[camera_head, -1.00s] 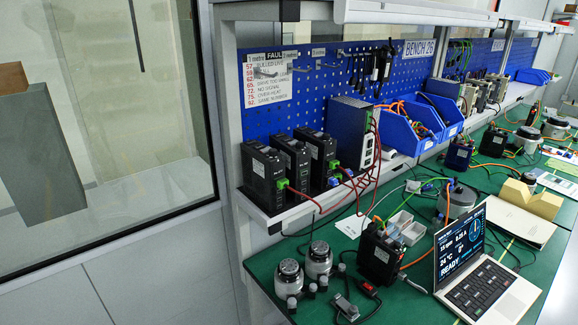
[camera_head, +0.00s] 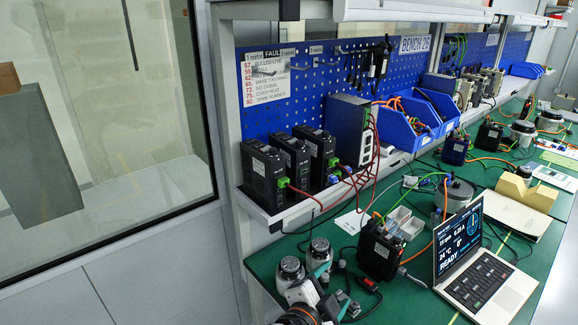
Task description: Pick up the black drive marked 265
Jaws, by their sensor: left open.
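Three black drives stand side by side on the shelf: a left one (camera_head: 264,176), a middle one (camera_head: 291,160) and a right one (camera_head: 316,153). Another black drive (camera_head: 380,252) stands on the green bench, with orange and green cables at it. The markings are too small to read, so I cannot tell which is 265. My left gripper (camera_head: 336,290) is at the bottom of the view, open and empty. It is over the front of the bench, left of and nearer than the bench drive, and partly covers the grey motors. My right gripper is not in view.
An open laptop (camera_head: 474,268) stands to the right. White trays (camera_head: 400,222) and loose cables lie behind the bench drive. Blue bins (camera_head: 408,122) stand on the shelf.

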